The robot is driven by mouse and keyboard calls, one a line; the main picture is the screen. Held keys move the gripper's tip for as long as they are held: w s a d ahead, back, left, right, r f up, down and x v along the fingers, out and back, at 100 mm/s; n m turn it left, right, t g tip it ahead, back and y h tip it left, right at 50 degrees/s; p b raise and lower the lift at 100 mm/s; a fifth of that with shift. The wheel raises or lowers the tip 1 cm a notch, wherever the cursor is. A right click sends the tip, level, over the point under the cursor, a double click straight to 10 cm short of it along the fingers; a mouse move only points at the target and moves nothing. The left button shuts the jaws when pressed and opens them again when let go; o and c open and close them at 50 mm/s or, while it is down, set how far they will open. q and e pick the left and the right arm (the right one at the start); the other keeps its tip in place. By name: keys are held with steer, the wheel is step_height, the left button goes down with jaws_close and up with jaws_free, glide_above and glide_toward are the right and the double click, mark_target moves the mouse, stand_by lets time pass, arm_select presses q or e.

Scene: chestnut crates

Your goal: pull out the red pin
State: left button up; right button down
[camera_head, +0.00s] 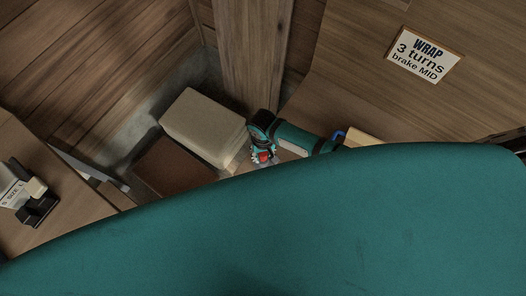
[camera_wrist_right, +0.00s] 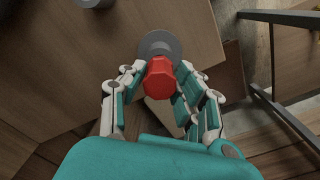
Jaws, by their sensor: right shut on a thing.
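The red pin (camera_wrist_right: 159,78) shows in the right wrist view as a faceted red head in front of a round grey disc (camera_wrist_right: 160,46). My right gripper (camera_wrist_right: 160,88) has its fingers on either side of the red head and is shut on it. In the head view, my right gripper (camera_head: 265,160) is small, near the middle, with a bit of the red pin (camera_head: 263,157) showing at its fingertips. The pin's shaft is hidden. I cannot tell whether the pin sits in a hole. My left gripper is not in view.
In the head view, a beige block (camera_head: 203,127) stands left of my right gripper. A black holder (camera_head: 38,208) stands at far left. My teal body hides the lower part.

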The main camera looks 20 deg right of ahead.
steer(key=shift+f+b, duration=0.55)
steer(key=shift+f, duration=0.35)
steer(key=c, duration=0.9)
jaws_free()
steer(key=shift+o, duration=0.2)
step_height(320, 180, up, 12)
steer(key=shift+r, duration=0.1)
